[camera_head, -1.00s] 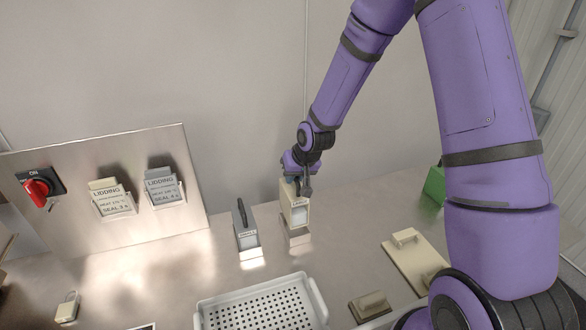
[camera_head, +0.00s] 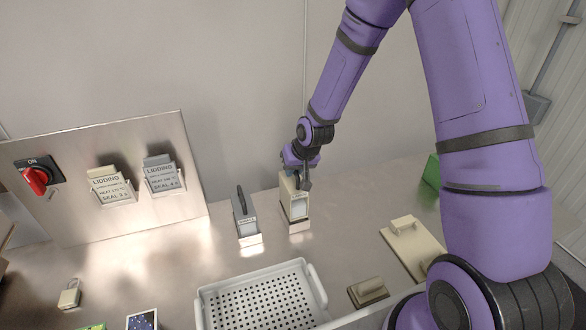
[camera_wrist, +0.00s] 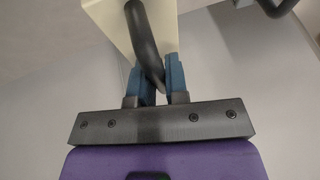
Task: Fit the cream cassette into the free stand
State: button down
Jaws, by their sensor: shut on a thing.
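The cream cassette (camera_head: 294,202) is upright at the back of the counter, right of a grey cassette. My gripper (camera_head: 297,177) is above it, shut on its dark handle. In the wrist view, the blue fingertips (camera_wrist: 159,78) close on the dark curved handle (camera_wrist: 143,38), with the cream cassette body (camera_wrist: 170,20) behind. A metal stand (camera_head: 299,228) is directly under the cream cassette, mostly hidden by it. I cannot tell if the cassette rests fully in the stand. The grey cassette (camera_head: 246,222) with a dark handle sits upright in the neighbouring stand (camera_head: 250,240).
A white perforated tray (camera_head: 312,270) lies in front. A steel panel (camera_head: 80,225) with a red switch (camera_head: 36,180) and two label holders (camera_head: 112,190) (camera_head: 164,178) stands left. A padlock (camera_head: 69,294) lies front left.

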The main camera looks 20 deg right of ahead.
aim_at(294, 180)
jog(key=shift+f, duration=2.45)
jog(key=c, duration=1.1)
grip_release()
jog(key=shift+o, duration=0.2)
jog(key=shift+r, duration=0.1)
jog(key=v, duration=1)
jog(key=shift+s+r, duration=0.2)
jog(key=shift+r, duration=0.1)
